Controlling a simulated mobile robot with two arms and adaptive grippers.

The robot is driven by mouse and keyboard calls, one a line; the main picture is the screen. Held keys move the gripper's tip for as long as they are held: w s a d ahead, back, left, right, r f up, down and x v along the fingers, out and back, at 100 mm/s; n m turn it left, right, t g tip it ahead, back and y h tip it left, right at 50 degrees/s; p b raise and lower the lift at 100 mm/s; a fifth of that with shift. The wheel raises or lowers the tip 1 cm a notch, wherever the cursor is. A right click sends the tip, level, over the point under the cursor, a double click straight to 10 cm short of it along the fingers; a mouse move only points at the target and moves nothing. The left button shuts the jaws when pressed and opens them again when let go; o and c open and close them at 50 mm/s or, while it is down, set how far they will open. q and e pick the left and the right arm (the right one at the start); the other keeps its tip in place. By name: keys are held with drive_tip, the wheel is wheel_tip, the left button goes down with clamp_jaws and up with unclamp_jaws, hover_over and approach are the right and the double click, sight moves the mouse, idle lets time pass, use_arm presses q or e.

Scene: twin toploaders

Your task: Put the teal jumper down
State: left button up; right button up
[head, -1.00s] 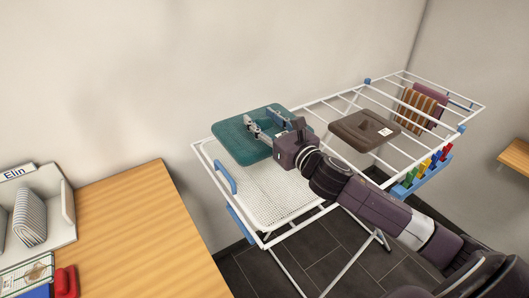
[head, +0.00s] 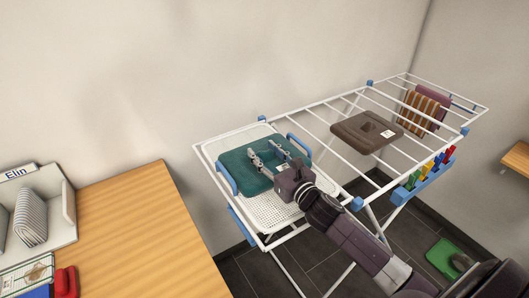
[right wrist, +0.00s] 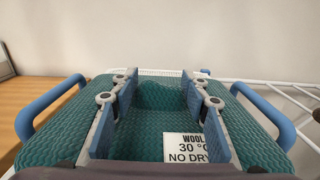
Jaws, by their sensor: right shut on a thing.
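The teal jumper (head: 238,177) is a flat folded slab over the white mesh tray (head: 280,213) at the left end of the drying rack. It lies level between the tray's two blue handles; I cannot tell whether it fully rests on the mesh. My right gripper (head: 264,152) points down at its middle. In the right wrist view the fingers (right wrist: 160,80) stand either side of a raised teal ridge of the jumper (right wrist: 152,135), shut on it. A white wool care label (right wrist: 186,148) shows on the jumper. My left gripper is not in view.
A brown folded garment (head: 352,137) lies on the rack bars (head: 315,118) to the right. Striped and purple cloths (head: 420,108) hang farther right, near coloured pegs (head: 428,168). A wooden table (head: 125,225) stands left. A green thing (head: 445,258) is on the floor.

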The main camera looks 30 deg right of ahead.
drive_tip(key=shift+f, duration=0.1)
drive_tip(key=o, duration=1.4)
drive_tip(key=shift+o, duration=0.2)
drive_tip(key=s, duration=0.3)
drive_tip(key=s+b, duration=0.1)
drive_tip(key=s, duration=0.3)
drive_tip(key=s+b, duration=0.1)
drive_tip(key=s, duration=0.2)
drive_tip(key=shift+s+d, duration=0.35)
drive_tip(key=shift+d, duration=0.05)
drive_tip(key=shift+s+r, duration=0.2)
drive_tip(key=shift+s, duration=0.5)
drive_tip(key=shift+f, duration=0.1)
